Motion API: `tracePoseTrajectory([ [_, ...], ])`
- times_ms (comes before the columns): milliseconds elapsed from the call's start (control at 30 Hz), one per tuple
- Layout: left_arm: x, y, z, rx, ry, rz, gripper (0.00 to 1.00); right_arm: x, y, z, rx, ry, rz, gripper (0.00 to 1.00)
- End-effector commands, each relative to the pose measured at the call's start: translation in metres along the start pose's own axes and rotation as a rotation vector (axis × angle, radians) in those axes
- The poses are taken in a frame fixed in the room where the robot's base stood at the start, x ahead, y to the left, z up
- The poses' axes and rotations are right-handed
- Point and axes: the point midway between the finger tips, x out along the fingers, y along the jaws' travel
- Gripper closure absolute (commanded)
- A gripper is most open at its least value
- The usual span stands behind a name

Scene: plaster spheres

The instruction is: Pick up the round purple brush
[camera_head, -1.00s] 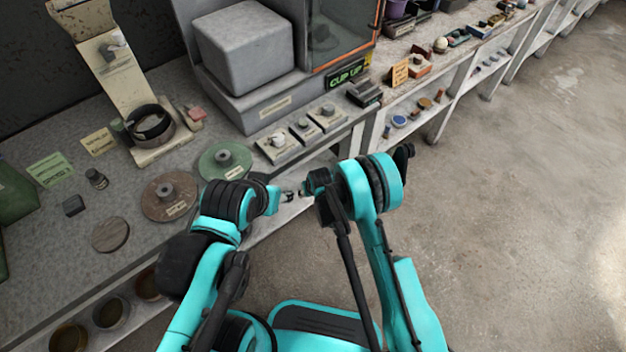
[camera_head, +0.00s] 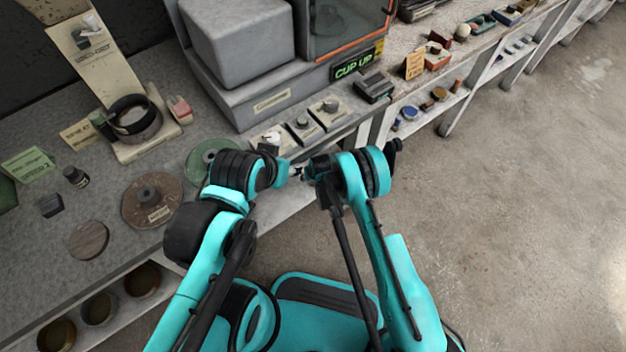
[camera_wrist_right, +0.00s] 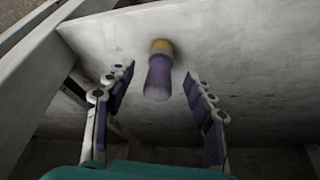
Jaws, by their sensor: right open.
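The round purple brush (camera_wrist_right: 159,76) shows in the right wrist view, with a purple body and a yellowish band at its far end. It is against a pale grey shelf surface (camera_wrist_right: 235,40). My right gripper (camera_wrist_right: 160,84) is open, its two fingers apart on either side of the brush with gaps showing. In the head view my right gripper (camera_head: 305,170) is small and partly hidden at the counter's front edge, and I cannot make out the brush there. My left gripper (camera_head: 288,172) is close beside it; its fingers are too small to read.
The counter (camera_head: 110,290) holds a brown disc (camera_head: 152,200), a green disc (camera_head: 200,158) partly behind my left arm, and a grey block (camera_head: 240,40). A lower shelf holds small round items (camera_head: 410,112). Open floor (camera_head: 520,220) lies to the right.

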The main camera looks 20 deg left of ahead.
Motion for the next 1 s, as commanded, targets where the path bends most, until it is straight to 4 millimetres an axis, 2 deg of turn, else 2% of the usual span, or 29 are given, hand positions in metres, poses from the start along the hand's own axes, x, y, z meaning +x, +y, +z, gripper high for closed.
tracePoseTrajectory([
  [33, 0.008, 0.000, 0.006, 0.000, 0.000, 0.000, 0.53, 0.013, 0.001, 0.001, 0.001, 0.000, 0.000, 0.46],
  [133, 0.013, 0.000, 0.009, 0.000, 0.000, 0.000, 0.53, 0.027, 0.001, 0.001, 0.000, 0.000, 0.000, 0.46],
  [400, 0.012, 0.000, 0.009, 0.000, 0.000, 0.000, 0.53, 0.030, 0.001, -0.001, 0.000, 0.000, 0.000, 0.46],
  [600, 0.013, 0.000, 0.009, 0.000, 0.000, 0.000, 0.53, 0.030, 0.001, -0.001, 0.000, 0.000, 0.000, 0.99],
  [1000, 0.013, 0.000, 0.009, 0.000, 0.000, 0.000, 0.53, 0.029, 0.001, -0.002, 0.000, 0.000, 0.000, 1.00],
])
